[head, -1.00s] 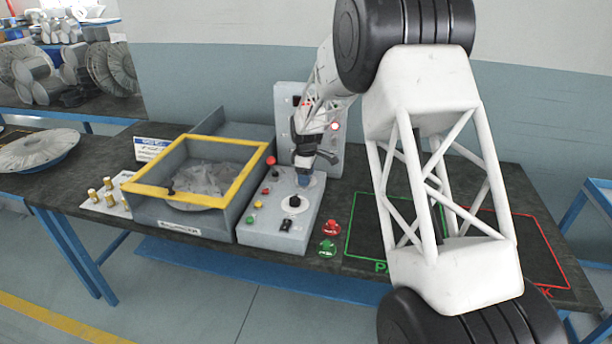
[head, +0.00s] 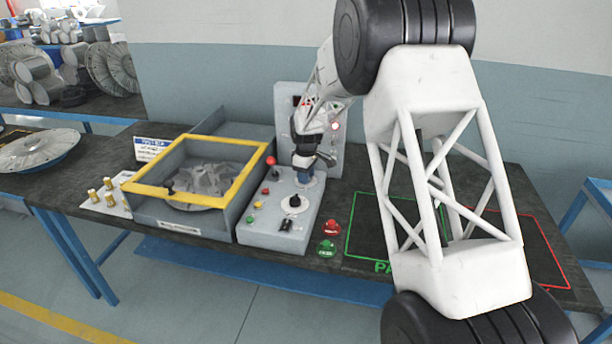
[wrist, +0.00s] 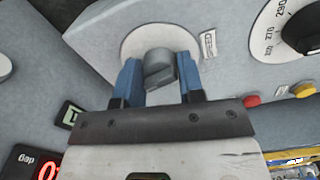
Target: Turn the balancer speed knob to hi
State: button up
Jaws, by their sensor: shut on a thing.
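My gripper (wrist: 160,82) has its two blue fingers on either side of a grey knob (wrist: 160,68) on a pale round dial plate. The small label (wrist: 208,44) beside it is too small to read, so I cannot tell the knob's setting. In the head view my gripper (head: 304,177) points down at the rear right of the grey control console (head: 262,234), hiding the knob. The balancer (head: 180,226) is a grey box with a yellow-framed clear lid, left of the console. A finned rotor (head: 203,180) lies inside it.
A numbered dial with a black knob (wrist: 305,30) is close by; it also shows in the head view (head: 294,202). Red and yellow buttons (wrist: 303,90) are near the right finger. An upright panel (head: 334,150) stands behind my gripper. Green and red buttons (head: 327,248) sit right of the console.

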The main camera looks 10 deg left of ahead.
jog(key=m, duration=0.4)
jog(key=shift+m, duration=1.8)
jog(key=o, duration=0.9)
jog(key=shift+r, duration=3.95)
